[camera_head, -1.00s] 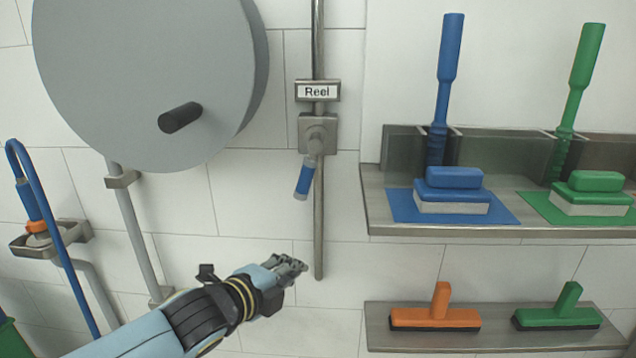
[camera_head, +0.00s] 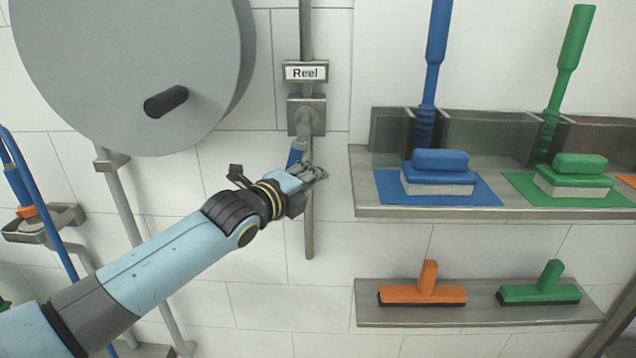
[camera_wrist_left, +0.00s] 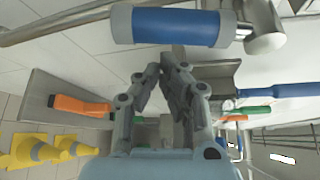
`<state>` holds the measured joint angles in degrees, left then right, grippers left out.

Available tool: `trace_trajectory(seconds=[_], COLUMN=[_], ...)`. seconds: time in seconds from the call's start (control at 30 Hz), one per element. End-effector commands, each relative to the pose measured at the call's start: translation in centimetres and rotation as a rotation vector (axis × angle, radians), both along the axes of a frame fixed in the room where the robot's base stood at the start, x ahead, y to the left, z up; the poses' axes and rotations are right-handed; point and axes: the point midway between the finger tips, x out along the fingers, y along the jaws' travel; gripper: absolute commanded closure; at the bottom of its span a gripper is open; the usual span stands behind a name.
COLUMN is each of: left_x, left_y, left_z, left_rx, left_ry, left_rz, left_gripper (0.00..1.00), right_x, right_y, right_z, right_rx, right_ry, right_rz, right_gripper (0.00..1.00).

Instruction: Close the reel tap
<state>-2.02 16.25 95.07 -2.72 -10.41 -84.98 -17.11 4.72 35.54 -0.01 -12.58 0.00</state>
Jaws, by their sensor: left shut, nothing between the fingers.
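The reel tap (camera_head: 306,117) sits on a vertical pipe under the "Reel" sign (camera_head: 306,72). Its blue lever (camera_head: 296,155) hangs down, tilted slightly left, and its lower end is hidden behind my left gripper. My left gripper (camera_head: 318,172) is at the lever's lower end, in front of the pipe. In the left wrist view the blue lever with grey ends (camera_wrist_left: 175,27) lies across the top, just beyond the fingertips (camera_wrist_left: 160,68). The fingers are shut with nothing between them. I cannot tell whether they touch the lever. My right gripper is out of view.
A grey hose reel with a dark knob (camera_head: 166,101) is at upper left. A steel shelf (camera_head: 480,212) with blue and green brushes stands right of the pipe; a lower shelf (camera_head: 455,316) holds squeegees. A blue hose (camera_head: 45,210) hangs at left. Yellow cones (camera_wrist_left: 45,150) show in the wrist view.

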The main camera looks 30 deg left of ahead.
Motion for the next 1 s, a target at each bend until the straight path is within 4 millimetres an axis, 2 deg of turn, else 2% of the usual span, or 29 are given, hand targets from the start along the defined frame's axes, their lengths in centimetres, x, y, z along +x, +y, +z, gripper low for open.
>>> trace_trajectory(seconds=[0.2,0.57,1.0], left_x=[-0.4,-0.5,-0.8], left_y=[1.1,1.1,1.7], left_z=[0.3,0.3,0.4], left_rx=[0.000,0.001,0.063], left_ry=[0.000,0.002,0.041], left_rz=[0.000,0.000,0.001], left_gripper=[1.00,1.00,1.00], right_x=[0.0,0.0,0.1], right_y=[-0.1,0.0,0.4], right_z=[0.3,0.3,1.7], right_rx=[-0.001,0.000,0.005], right_ry=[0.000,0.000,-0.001], right_rz=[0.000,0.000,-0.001], right_gripper=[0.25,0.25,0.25])
